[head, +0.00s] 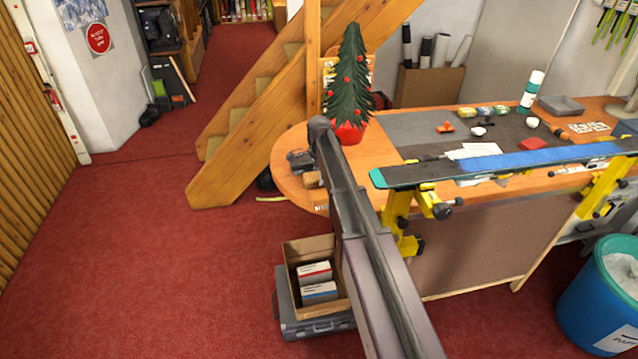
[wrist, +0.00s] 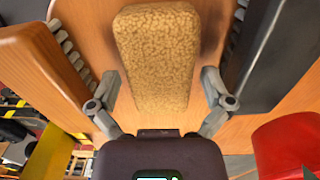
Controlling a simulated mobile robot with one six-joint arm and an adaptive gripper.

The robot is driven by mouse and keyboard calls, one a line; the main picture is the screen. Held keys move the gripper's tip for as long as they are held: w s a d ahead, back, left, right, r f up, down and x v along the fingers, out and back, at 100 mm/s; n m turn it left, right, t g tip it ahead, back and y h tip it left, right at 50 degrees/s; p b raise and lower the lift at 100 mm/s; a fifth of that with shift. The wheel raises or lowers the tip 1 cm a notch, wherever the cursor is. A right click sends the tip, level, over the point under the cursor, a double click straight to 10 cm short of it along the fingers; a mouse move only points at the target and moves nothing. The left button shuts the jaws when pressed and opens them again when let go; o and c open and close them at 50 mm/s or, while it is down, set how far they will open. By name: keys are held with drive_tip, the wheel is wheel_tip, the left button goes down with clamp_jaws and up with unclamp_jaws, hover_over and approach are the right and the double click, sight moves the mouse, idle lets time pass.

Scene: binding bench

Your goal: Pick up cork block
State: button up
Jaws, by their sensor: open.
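The cork block (wrist: 158,60) is a tan, speckled, oblong block with rounded corners. In the wrist view it lies on the orange wooden table top, between the spread fingers of my gripper (wrist: 152,35). The fingers stand apart on both sides of it, with a gap to each side, so my gripper is open and empty. In the head view my gripper (head: 301,161) is a dark shape over the rounded left end of the table. A small brown block (head: 312,180) shows just below it there, partly hidden by my arm.
A small Christmas tree (head: 349,85) in a red pot (head: 349,133) stands close by; the pot also shows in the wrist view (wrist: 288,145). A long ski-like board (head: 510,163) lies on yellow clamps to the right. An open carton (head: 294,252) stands below the table end.

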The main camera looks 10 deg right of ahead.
idle(0.6)
drive_tip(key=c, duration=1)
drive_tip(key=shift+o, duration=0.2)
drive_tip(key=shift+r, duration=0.2)
wheel_tip(320, 180, up, 10)
drive_tip(key=p, duration=1)
drive_tip(key=shift+f, duration=0.2)
